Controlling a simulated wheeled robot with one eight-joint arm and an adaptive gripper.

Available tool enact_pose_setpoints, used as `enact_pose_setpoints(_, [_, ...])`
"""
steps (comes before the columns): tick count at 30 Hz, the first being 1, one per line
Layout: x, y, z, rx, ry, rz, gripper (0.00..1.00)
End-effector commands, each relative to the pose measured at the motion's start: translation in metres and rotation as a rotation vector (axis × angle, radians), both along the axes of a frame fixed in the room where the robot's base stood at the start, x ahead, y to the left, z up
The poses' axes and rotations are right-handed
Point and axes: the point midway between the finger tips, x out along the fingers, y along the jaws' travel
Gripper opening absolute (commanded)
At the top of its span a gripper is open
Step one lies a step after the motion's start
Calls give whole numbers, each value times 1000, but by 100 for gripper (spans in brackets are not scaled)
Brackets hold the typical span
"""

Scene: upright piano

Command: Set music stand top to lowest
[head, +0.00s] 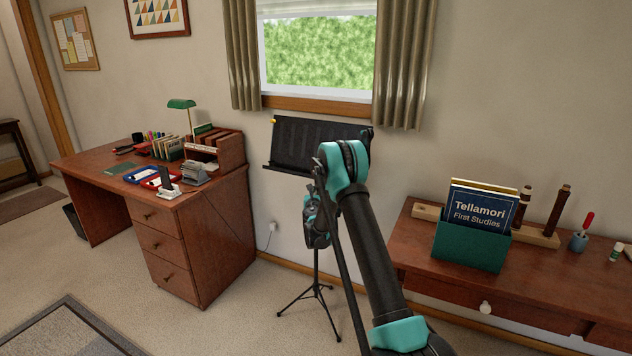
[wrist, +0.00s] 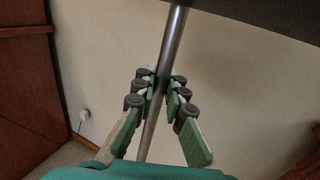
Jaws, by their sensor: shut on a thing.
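A black music stand stands under the window, its dark desk (head: 297,142) above a thin pole and its tripod feet (head: 308,297) on the carpet. My arm hides part of the desk and most of the pole in the head view. My gripper (wrist: 165,88) is shut around the stand's silvery pole (wrist: 174,45) in the wrist view, a finger on each side. The underside of the dark desk (wrist: 250,14) shows above the fingers. In the head view my gripper (head: 315,215) is at the pole below the desk, partly hidden by my arm.
A wooden desk (head: 225,235) with drawers stands left of the stand. A wooden table (head: 420,233) with a green box (head: 470,249) of books stands at the right. Bare carpet (head: 235,325) lies in front of the stand.

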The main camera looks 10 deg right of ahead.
Motion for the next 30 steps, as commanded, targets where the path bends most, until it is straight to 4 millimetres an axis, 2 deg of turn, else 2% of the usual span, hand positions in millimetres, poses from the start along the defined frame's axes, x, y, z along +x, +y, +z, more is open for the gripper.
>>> enact_pose_setpoints(1, [0,0,-15,0,0,0,0])
enact_pose_setpoints(6, [0,0,-55,0,0,0,0])
enact_pose_setpoints(12, [0,0,-88,1,0,0,0])
enact_pose_setpoints(18, [-1,0,-103,1,0,0,0])
enact_pose_setpoints(29, [-1,0,-105,2,1,0,0])
enact_pose_setpoints(30, [-1,0,-105,2,1,0,14])
